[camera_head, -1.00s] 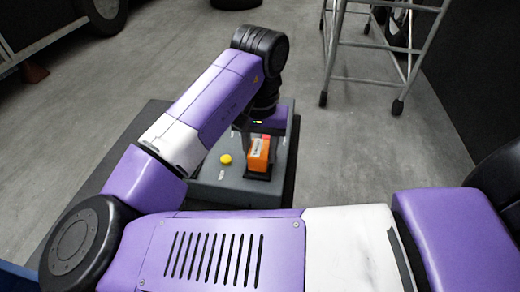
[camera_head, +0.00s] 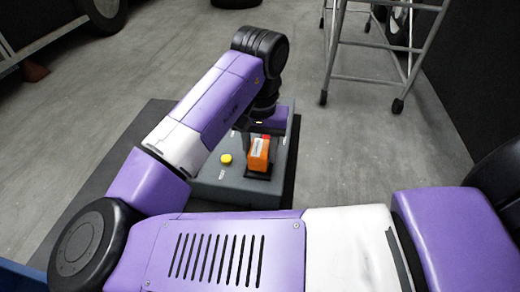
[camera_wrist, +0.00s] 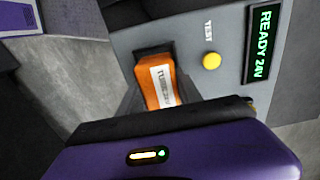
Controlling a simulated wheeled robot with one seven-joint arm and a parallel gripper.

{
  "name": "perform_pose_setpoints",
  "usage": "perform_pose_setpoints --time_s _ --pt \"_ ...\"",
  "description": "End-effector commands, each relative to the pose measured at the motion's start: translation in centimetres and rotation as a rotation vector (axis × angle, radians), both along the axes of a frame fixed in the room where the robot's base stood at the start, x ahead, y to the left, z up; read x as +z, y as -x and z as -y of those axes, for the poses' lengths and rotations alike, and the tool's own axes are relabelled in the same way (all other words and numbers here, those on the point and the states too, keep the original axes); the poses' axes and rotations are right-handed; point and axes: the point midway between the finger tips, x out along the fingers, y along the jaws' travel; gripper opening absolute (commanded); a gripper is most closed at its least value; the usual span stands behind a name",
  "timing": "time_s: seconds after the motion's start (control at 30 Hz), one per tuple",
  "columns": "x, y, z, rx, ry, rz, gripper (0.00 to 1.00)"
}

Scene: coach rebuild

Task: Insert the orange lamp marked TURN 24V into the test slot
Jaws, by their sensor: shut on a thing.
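The orange lamp (camera_wrist: 158,84) has a white label, partly readable as TURN 24V, in the wrist view. My gripper (camera_wrist: 157,97) is shut on it, with a dark finger on either side. The lamp's far end is at the dark test slot (camera_wrist: 151,50) in the grey test box (camera_wrist: 190,28); how deep it sits, I cannot tell. In the head view the lamp (camera_head: 259,153) leans slightly at the dark slot, and my arm hides much of the gripper.
A yellow button (camera_wrist: 211,61) beside the word TEST and a green display (camera_wrist: 263,42) reading READY 24V are on the box. The box stands on a dark surface (camera_head: 150,127). A metal-framed stand (camera_head: 370,80) is behind, with open floor between.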

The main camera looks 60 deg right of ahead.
Motion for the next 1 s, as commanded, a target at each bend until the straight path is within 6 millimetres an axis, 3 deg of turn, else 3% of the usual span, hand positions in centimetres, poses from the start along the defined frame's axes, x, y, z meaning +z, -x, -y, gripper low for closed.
perform_pose_setpoints --time_s 0.63,0.67,0.7,1.0 --pt "-1.2 0.0 0.0 0.0 0.0 -0.001 0.0" --pt "-1.2 0.0 0.0 0.0 0.0 0.0 0.45" --pt "-1.1 0.0 0.0 0.0 0.0 0.0 0.51" --pt "-1.1 0.0 0.0 0.0 0.0 0.0 0.51"
